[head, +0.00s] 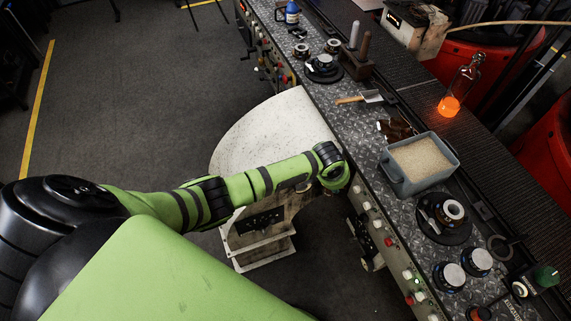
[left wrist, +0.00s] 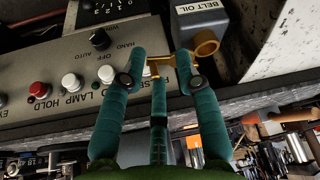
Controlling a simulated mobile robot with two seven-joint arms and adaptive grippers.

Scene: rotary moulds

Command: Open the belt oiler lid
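The belt oiler (left wrist: 206,22) is a grey box with a white "BELT OIL" label, at the top of the left wrist view. A brass ring-shaped fitting (left wrist: 206,45) sticks out of its lower part, and a thin brass piece reaches left from it, between my fingertips. I cannot tell which brass part is the lid. My left gripper (left wrist: 160,62) has teal fingers, spread apart at either side of the thin brass piece, with a third finger in the middle. Whether any finger touches the brass is unclear. In the head view the gripper and the oiler cannot be made out. My right gripper is out of view.
A control panel (left wrist: 60,72) with a dial and red and white buttons lies left of the fingers. Open floor lies left.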

